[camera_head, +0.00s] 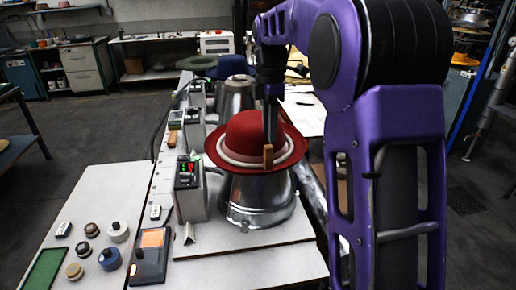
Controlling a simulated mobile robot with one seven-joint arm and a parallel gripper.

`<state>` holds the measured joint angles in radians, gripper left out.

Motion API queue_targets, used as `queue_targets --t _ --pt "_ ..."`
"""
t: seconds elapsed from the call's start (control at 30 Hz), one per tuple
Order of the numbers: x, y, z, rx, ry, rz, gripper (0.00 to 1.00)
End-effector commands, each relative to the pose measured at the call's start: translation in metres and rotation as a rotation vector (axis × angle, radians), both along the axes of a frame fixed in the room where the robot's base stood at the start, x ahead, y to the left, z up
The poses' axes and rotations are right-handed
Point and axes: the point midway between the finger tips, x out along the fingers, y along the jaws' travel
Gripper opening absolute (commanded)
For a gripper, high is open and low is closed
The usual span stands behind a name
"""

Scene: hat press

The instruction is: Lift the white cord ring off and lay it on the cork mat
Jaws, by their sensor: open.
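The white cord ring (235,160) lies around the base of the crown of a red felt hat (244,128), on its brim. The hat sits on a shiny metal press form (255,200). My gripper (268,155) is open and points down at the front right of the crown, with a tan fingertip over the ring's near right part. I cannot tell whether it touches the ring. The far side of the ring is hidden by the crown. I cannot make out a cork mat for sure; my purple arm covers much of the right side.
A control box (188,190) with lit digits stands left of the press. A device with an orange screen (151,250), several spools and a green mat (44,270) are at lower left. A second form with a blue hat (233,66) stands behind. The white front right tabletop is clear.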

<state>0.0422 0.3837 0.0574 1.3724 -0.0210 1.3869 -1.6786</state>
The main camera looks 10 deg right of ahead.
Motion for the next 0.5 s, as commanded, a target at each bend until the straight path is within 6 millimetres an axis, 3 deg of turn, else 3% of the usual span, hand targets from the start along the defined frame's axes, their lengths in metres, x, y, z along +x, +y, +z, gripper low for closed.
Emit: queue_targets --t 0.17,0.5 --pt "0.000 0.000 -0.012 0.000 0.001 0.000 0.42" --pt "0.001 0.001 -0.057 -0.001 0.001 0.000 0.42"
